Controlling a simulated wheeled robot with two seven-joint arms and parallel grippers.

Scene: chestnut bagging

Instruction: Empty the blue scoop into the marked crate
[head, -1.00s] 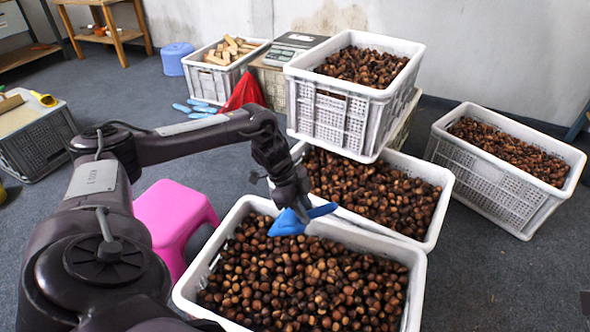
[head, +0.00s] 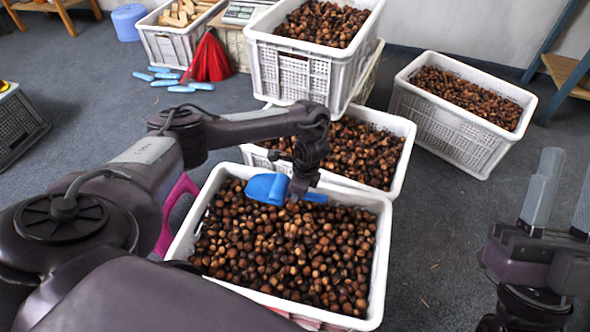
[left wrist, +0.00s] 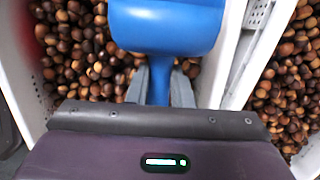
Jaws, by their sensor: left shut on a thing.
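The blue scoop (head: 267,188) is over the back part of the front white crate (head: 376,262), low above the chestnuts (head: 285,250). My left gripper (head: 303,188) is shut on its handle. In the left wrist view the blue bowl (left wrist: 165,28) is ahead of the left gripper (left wrist: 158,88), with the handle between the fingers. I cannot see inside the bowl, so its contents are hidden. My right gripper (head: 566,185) is at the right edge, its fingers apart and empty. I cannot make out which crate bears a mark.
A second chestnut crate (head: 400,165) stands directly behind, with a raised full crate (head: 290,72) above its far side. Another full crate (head: 455,130) stands at right. A pink stool (head: 178,205) is left of the front crate. Floor at right is clear.

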